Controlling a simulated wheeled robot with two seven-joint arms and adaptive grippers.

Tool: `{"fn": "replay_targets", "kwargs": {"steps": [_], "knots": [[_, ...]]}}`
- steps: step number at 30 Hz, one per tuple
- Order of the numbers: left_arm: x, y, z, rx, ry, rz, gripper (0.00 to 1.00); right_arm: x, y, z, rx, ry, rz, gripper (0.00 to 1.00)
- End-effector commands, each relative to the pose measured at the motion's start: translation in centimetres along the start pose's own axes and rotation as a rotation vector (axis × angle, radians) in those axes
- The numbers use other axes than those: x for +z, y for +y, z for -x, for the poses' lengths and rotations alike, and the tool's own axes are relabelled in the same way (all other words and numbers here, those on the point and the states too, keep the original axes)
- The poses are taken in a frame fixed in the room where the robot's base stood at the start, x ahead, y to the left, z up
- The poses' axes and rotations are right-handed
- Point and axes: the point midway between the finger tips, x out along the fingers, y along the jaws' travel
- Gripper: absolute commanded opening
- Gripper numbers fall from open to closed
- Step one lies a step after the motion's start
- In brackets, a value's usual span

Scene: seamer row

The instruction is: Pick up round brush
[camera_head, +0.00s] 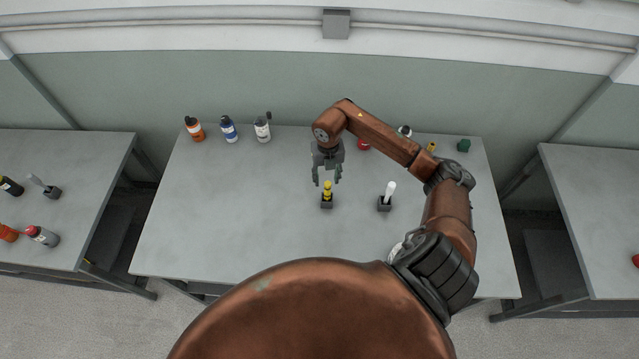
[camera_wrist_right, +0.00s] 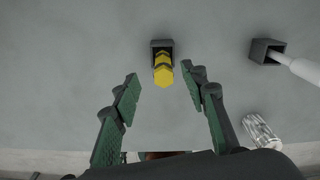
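A yellow tool (camera_head: 327,188) stands upright in a small dark square holder (camera_head: 327,204) on the middle table. It also shows in the right wrist view (camera_wrist_right: 163,72), below the holder's opening. A white-handled tool (camera_head: 389,189) stands slightly tilted in a second holder (camera_head: 384,206) to the right; its handle shows in the right wrist view (camera_wrist_right: 304,69). I cannot tell which one is the round brush, as the lower ends are hidden in the holders. My right gripper (camera_head: 327,179) is open and empty, just above and behind the yellow tool. My left gripper is not in view.
Orange (camera_head: 196,130), blue (camera_head: 229,130) and white (camera_head: 262,130) bottles stand at the back left. A red item (camera_head: 363,145), a yellow item (camera_head: 431,147) and a green item (camera_head: 464,146) are at the back right.

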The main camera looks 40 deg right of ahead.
Motion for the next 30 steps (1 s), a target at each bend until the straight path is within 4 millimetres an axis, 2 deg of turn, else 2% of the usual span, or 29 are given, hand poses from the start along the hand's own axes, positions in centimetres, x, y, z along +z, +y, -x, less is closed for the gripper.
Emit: {"fn": "replay_targets", "kwargs": {"steps": [11, 15, 19, 28, 30], "knots": [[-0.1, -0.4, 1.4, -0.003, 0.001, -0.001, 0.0, -0.5, -0.8, -3.4, -0.005, 0.0, -0.012, 0.4], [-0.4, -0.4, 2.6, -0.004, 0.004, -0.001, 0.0, -1.1, -0.7, -5.4, -0.004, 0.003, -0.012, 0.4], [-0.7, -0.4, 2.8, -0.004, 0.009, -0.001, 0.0, -0.8, -0.7, -7.1, -0.005, -0.001, -0.01, 0.4], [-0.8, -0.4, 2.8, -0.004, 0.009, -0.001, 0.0, -0.8, -0.6, -7.7, -0.005, -0.003, -0.006, 0.4], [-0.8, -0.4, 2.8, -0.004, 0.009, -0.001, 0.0, -0.8, -0.6, -7.7, -0.005, -0.003, -0.006, 0.36]]}}
